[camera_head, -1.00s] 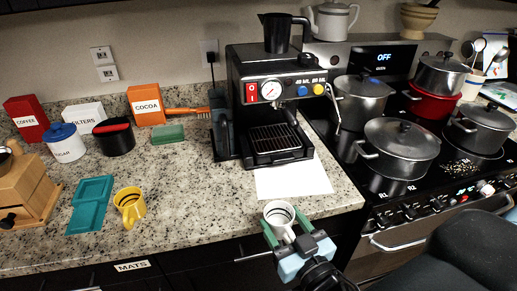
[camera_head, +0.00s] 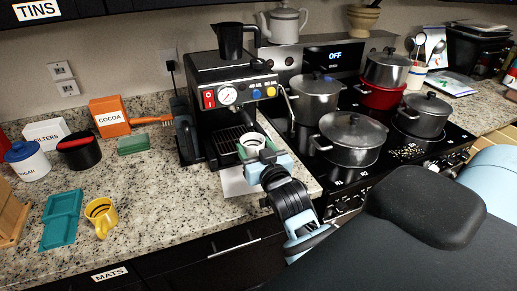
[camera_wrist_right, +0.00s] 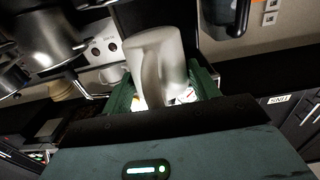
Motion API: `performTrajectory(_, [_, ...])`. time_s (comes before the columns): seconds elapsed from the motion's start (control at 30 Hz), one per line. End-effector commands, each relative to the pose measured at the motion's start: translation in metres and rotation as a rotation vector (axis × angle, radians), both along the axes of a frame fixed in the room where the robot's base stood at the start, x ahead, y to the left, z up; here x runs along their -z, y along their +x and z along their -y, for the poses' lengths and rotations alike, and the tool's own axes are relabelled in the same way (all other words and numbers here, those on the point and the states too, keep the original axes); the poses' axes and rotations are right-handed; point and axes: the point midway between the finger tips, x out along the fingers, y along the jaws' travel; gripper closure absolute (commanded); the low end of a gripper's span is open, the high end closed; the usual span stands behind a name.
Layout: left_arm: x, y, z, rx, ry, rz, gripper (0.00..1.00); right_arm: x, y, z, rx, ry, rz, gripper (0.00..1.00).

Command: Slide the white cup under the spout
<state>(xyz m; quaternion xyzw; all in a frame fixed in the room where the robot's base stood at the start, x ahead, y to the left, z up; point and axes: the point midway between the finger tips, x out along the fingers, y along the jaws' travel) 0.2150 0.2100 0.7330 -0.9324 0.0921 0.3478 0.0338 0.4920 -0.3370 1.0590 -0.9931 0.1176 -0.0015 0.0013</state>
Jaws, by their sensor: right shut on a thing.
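The white cup (camera_head: 252,138), with dark stripes inside, is at the front of the black espresso machine (camera_head: 205,70). It overlaps the right part of the drip tray (camera_head: 226,137) in the head view. The spout is on the machine's front above the tray; its tip is hard to make out. My right gripper (camera_head: 262,157) is shut on the white cup from the front. In the right wrist view the cup (camera_wrist_right: 172,50) stands between the green fingers (camera_wrist_right: 160,95), its handle toward the camera. I cannot tell whether the cup touches the tray. My left gripper is not in view.
Pots, including a lidded pot (camera_head: 348,140), stand on the stove to the right. Counter between is clear.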

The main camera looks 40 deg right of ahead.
Motion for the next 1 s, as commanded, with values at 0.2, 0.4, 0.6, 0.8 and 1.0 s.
performTrajectory(0.2, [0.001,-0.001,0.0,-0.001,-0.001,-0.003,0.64,0.002,0.0,0.0,0.0,-0.001,-0.002,0.66])
performTrajectory(0.4, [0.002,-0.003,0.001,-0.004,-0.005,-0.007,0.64,0.004,0.001,0.0,-0.002,0.001,-0.003,0.66])
performTrajectory(0.6, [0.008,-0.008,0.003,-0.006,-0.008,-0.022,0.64,0.012,0.008,0.002,-0.002,0.001,-0.004,0.66])
performTrajectory(0.8, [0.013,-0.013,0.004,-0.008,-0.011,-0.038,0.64,0.021,0.016,0.003,-0.001,0.001,-0.005,0.66])
performTrajectory(1.0, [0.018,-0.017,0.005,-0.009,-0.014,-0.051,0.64,0.029,0.024,0.006,-0.001,0.001,-0.004,0.66])
